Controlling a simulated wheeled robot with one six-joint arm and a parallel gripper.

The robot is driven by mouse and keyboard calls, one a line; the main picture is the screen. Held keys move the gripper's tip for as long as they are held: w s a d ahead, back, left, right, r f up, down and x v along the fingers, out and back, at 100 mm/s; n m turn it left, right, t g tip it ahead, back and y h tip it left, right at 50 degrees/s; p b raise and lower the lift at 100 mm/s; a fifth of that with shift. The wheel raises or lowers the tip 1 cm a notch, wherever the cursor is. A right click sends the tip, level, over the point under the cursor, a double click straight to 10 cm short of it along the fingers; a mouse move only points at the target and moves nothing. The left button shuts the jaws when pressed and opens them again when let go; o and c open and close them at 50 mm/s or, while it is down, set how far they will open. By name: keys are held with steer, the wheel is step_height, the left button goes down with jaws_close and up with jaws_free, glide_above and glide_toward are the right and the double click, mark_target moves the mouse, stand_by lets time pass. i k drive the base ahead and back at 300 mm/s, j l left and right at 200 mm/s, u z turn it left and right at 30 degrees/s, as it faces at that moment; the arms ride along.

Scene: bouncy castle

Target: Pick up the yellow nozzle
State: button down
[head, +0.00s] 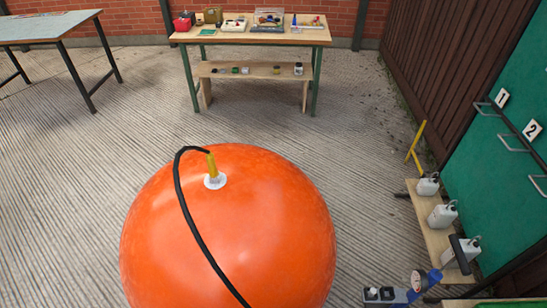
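The yellow nozzle (211,164) stands nearly upright on top of a big orange ball (270,240). Its lower end meets a round white valve (215,182) on the ball; I cannot tell how deep it sits. A black hose (189,217) joins the nozzle's top, loops to the left and runs down over the ball past the lower picture edge.
A workbench (250,37) with small items stands behind the ball, and a table (40,27) at the left. Floor left of the ball is clear.

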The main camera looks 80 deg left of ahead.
mark_target(211, 162)
steer(key=u, duration=3.25)
